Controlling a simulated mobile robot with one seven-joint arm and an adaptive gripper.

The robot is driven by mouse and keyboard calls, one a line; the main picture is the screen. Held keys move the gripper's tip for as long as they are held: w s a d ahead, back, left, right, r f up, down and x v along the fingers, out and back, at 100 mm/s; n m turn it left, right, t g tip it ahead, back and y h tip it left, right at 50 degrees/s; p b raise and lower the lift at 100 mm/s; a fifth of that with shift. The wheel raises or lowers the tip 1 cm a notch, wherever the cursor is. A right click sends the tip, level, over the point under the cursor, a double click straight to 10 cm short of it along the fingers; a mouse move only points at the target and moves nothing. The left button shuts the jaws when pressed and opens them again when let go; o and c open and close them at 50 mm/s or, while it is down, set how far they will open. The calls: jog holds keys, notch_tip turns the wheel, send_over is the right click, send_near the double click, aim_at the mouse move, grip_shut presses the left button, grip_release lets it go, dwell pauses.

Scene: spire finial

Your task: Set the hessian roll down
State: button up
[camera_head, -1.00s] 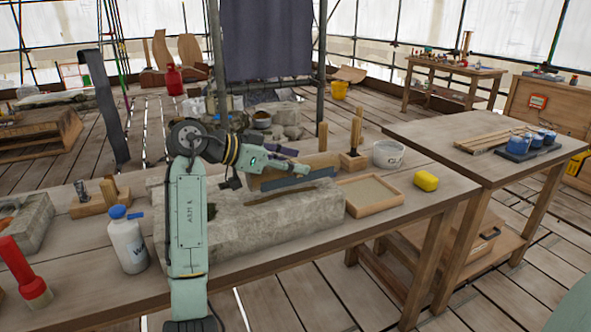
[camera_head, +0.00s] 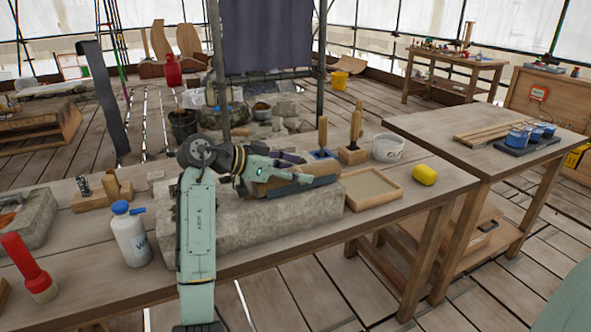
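A tan-brown roll that looks like the hessian roll (camera_head: 318,170) is over the right part of the pale stone block (camera_head: 240,225) on the front bench. I cannot tell whether it rests on the stone or hangs just above it. My gripper (camera_head: 288,166) reaches in from the left and is at the roll's left part, overlapping it in the view. A dark blue-grey flat piece (camera_head: 292,187) shows along the roll's near side. The fingertips are small and partly hidden, so their grip is unclear.
Upright wooden-handled tools (camera_head: 353,152) stand behind. A white bottle (camera_head: 131,236) and red torch (camera_head: 27,265) are at left.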

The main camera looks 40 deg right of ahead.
jog(key=shift+o, duration=0.3)
jog(key=shift+r, duration=0.15)
jog(key=b+v, duration=0.3)
jog(key=v, duration=0.9)
jog(key=shift+w, duration=0.1)
